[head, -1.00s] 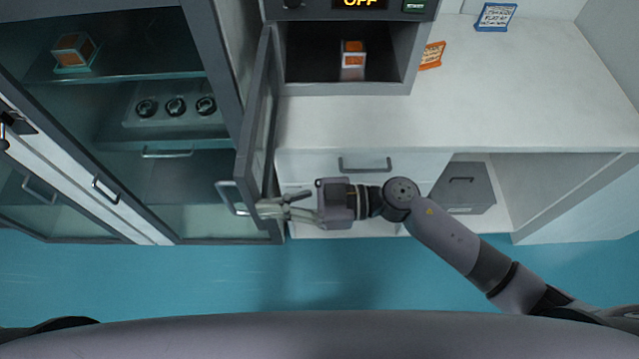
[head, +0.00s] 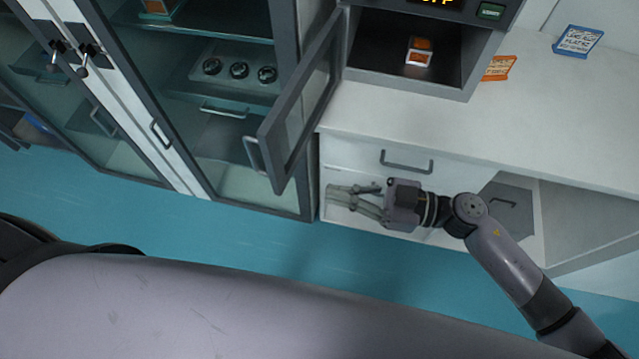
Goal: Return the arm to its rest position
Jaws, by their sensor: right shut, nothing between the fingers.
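My right arm (head: 508,265) comes in from the lower right and reaches left in front of the white counter. Its gripper (head: 335,195) is shut and empty, below the counter top and in front of the drawer fronts. The gripper is to the right of the open grey oven door (head: 275,150) and its handle (head: 252,155), apart from both. My left gripper is not in view.
The open oven (head: 370,65) on the counter (head: 480,125) holds a small white and orange block (head: 419,52). A glass cabinet (head: 240,160) stands at the left. A drawer handle (head: 405,165) sits above my gripper. The blue floor (head: 240,235) in front is clear.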

